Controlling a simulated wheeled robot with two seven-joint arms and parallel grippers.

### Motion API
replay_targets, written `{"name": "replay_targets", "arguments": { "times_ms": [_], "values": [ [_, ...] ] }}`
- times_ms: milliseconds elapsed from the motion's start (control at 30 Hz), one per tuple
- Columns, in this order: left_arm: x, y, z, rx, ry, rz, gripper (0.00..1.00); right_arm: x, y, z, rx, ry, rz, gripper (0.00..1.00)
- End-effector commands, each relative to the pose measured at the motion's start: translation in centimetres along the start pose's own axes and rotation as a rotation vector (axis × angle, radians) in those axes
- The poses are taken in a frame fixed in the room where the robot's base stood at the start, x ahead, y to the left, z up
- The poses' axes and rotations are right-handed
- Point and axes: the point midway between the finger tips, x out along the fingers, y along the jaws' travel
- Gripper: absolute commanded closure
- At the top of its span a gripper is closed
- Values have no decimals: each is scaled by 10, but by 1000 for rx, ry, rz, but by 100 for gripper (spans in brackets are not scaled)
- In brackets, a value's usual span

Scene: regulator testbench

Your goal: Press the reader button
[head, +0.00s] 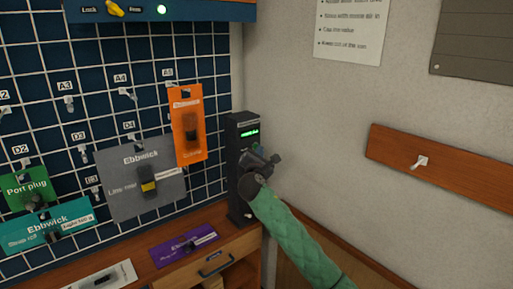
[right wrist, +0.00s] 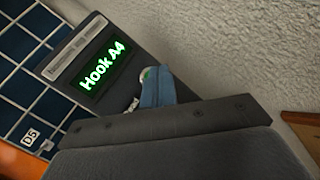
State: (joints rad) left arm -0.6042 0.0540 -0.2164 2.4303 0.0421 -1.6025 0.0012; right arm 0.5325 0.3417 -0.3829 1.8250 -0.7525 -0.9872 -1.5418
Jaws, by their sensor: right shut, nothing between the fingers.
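The reader is a tall black box (head: 236,150) standing on the wooden counter in the corner, with a small lit green screen (head: 250,133). In the right wrist view the screen (right wrist: 103,66) reads "Hook A4". A small pale green round part, apparently the reader button (right wrist: 146,73), shows below the screen, mostly covered by my fingertips. My right gripper (head: 257,151) is in front of the reader face, just below the screen. Its blue fingertips (right wrist: 156,87) are shut and empty, at or very near the button; I cannot tell whether they touch it. My left gripper is out of view.
A blue pegboard with a white grid (head: 50,95) carries hanging packs, including an orange pack (head: 187,150) close left of the reader. A purple pack (head: 184,246) lies on the counter (head: 215,216). A wooden rail (head: 460,178) is on the right wall.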

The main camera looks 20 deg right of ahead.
Motion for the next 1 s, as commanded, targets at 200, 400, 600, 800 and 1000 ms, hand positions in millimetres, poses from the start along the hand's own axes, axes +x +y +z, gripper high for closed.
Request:
{"name": "replay_targets", "arguments": {
  "times_ms": [200, 400, 600, 800, 1000],
  "values": [
    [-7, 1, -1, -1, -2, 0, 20, -7, -4, 6, 0, 0, 0, 100],
    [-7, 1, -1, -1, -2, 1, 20, -9, -6, 6, 0, 0, 0, 100],
    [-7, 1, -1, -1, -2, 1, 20, -9, -6, 7, 0, 0, 0, 100],
    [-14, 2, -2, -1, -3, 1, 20, -16, -11, 12, -1, 1, 0, 100],
    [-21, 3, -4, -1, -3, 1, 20, -27, -19, 21, -2, 1, 0, 100]
  ]
}}
